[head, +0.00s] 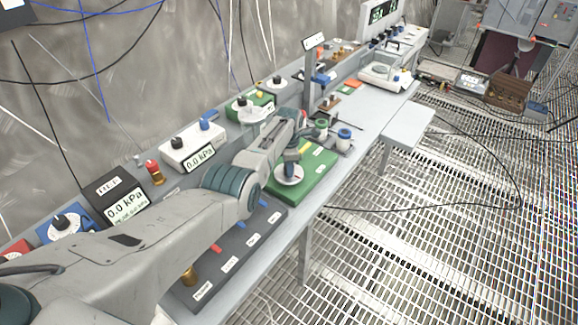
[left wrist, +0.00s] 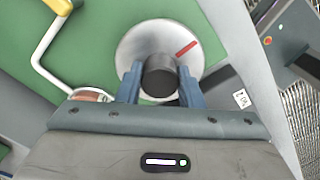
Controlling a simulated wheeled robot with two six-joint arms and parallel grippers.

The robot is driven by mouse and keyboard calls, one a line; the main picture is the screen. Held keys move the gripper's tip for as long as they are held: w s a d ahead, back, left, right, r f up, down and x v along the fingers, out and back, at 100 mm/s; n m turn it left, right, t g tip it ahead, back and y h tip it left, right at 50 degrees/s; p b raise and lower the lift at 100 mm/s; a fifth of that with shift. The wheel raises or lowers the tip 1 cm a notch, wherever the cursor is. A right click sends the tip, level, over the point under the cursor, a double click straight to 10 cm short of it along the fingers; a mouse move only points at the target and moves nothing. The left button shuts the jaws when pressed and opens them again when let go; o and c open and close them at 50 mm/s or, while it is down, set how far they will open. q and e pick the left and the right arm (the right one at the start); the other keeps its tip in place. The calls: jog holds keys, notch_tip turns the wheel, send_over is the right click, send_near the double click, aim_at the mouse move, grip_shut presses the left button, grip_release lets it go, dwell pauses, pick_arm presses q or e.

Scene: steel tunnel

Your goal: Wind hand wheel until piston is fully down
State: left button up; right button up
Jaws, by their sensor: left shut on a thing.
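A green panel (head: 315,177) lies on the bench and also fills much of the left wrist view (left wrist: 100,25). On it is a round white dial (head: 289,176) with a red mark; the dial shows close up in the left wrist view (left wrist: 135,45). A dark cylindrical knob (left wrist: 160,76) stands at its middle. My left gripper (head: 291,160) has its blue fingers on both sides of this knob. A white crank rod (left wrist: 42,52) with a yellow grip (left wrist: 58,5) shows beside the dial. I cannot make out a piston. My right gripper is not in view.
A white box reads 0.0 kPa (head: 193,147), and a dark box (head: 124,206) reads 0.0 kPa too. A brass fitting with a red top (head: 154,172) stands between them. A dark labelled panel (head: 237,254) lies nearer. Grating floor (head: 420,235) is open at right.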

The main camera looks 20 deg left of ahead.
pick_arm(q)
jog(key=shift+w+a+r, duration=0.1)
jog(key=shift+w+r, duration=0.05)
jog(key=shift+r, duration=0.05)
jog(key=o, duration=0.8)
jog(key=shift+o, duration=0.8)
jog(key=shift+f, duration=0.1)
jog(key=shift+r, duration=0.5)
notch_tip(320, 180, up, 10)
jog(key=b, duration=0.1)
